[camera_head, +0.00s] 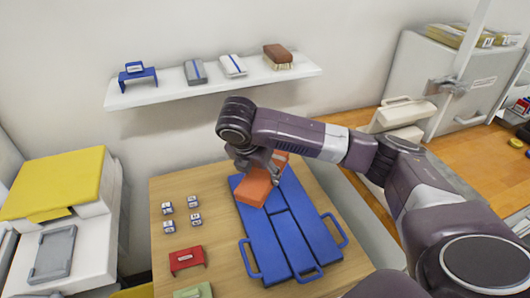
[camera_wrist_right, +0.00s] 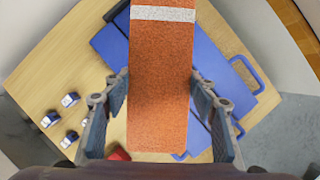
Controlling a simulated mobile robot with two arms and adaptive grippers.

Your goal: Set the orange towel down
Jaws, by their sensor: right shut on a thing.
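The orange towel (camera_head: 256,188), folded into a block with a white stripe, is held by my right gripper (camera_head: 270,168) over the upper left part of the blue folding board (camera_head: 270,246). In the wrist view the towel (camera_wrist_right: 158,95) lies between the two fingers of the right gripper (camera_wrist_right: 160,100), which are against its sides. The blue board shows behind it (camera_wrist_right: 225,80). Whether the towel's underside touches the board cannot be told. My left gripper is not in view.
The wooden table (camera_head: 215,245) also bears several small white-and-blue blocks (camera_head: 195,219), a red holder (camera_head: 187,260) and a green item (camera_head: 194,291). A yellow-topped white unit (camera_head: 60,183) stands left.

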